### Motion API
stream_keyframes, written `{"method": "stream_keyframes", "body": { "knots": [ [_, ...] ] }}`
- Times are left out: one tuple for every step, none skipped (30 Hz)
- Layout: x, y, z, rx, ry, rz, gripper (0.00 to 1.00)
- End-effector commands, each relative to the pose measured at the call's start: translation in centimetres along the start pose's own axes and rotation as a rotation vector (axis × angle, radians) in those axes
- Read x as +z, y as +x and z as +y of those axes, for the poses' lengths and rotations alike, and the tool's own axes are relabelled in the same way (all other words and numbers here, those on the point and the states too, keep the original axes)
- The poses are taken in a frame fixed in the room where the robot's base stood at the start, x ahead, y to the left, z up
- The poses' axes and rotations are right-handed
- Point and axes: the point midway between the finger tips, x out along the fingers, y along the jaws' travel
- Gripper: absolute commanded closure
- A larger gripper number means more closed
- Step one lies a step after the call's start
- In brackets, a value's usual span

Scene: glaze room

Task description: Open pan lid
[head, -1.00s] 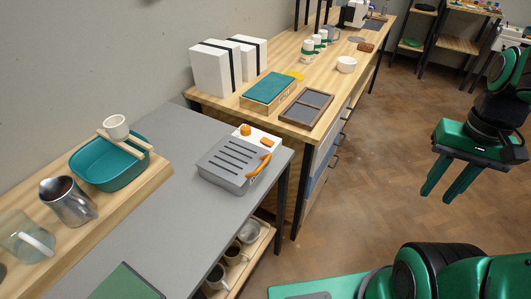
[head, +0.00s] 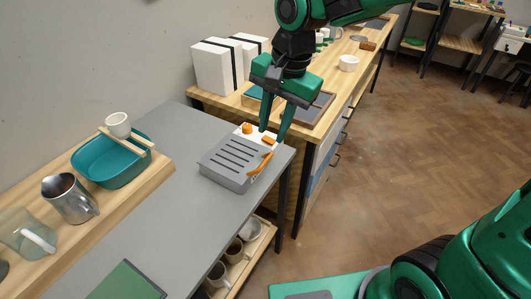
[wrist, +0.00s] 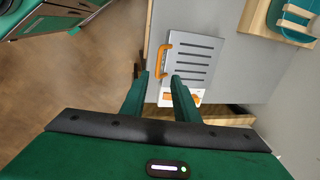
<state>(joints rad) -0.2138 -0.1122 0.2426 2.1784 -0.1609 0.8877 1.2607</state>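The pan is a grey box-shaped appliance with a slotted grey lid (head: 232,160), an orange handle (head: 261,164) on its right side, and a white end with an orange knob (head: 247,128). It sits on the grey table, and the lid looks shut. My gripper (head: 272,138) is open and empty, pointing down above the white end of the pan. In the wrist view the gripper (wrist: 157,85) has its fingers apart, with the slotted lid (wrist: 196,60) and orange handle (wrist: 164,60) beyond them. Whether the fingertips touch anything cannot be told.
The grey table (head: 150,215) has free room in front of the pan. A teal basin (head: 105,165), a metal pitcher (head: 70,199) and a glass jug (head: 25,236) stand at left. White boxes (head: 213,66) stand on the wooden bench behind.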

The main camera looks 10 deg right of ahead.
Motion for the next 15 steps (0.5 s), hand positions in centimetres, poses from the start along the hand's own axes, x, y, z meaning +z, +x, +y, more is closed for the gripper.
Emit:
{"method": "stream_keyframes", "body": {
  "knots": [
    [0.0,0.5,0.1,0.002,0.001,-0.002,0.72],
    [0.0,0.9,0.1,0.003,0.001,-0.002,0.72],
    [0.0,1.5,0.1,0.005,0.002,-0.002,0.72],
    [0.0,1.9,0.1,0.004,0.002,-0.002,0.72],
    [-0.1,2.4,0.2,0.004,0.002,-0.001,0.72],
    [0.0,3.2,0.2,0.005,0.001,-0.002,0.72],
    [0.0,3.8,0.2,0.006,0.001,-0.003,0.72],
    [-0.1,4.3,0.2,0.005,0.002,-0.002,0.72],
    [-0.1,5.0,0.2,0.005,0.002,-0.001,0.72],
    [-0.1,5.5,0.2,0.005,0.002,-0.002,0.72],
    [-0.1,6.1,0.2,0.006,0.002,-0.002,0.72],
    [-0.1,6.7,0.2,0.005,0.002,-0.002,0.72],
    [-0.1,7.2,0.2,0.005,0.002,-0.002,0.72],
    [-0.1,7.6,0.2,0.005,0.002,-0.001,0.72],
    [-0.1,8.2,0.2,0.004,0.003,0.0,0.72]
  ]
}}
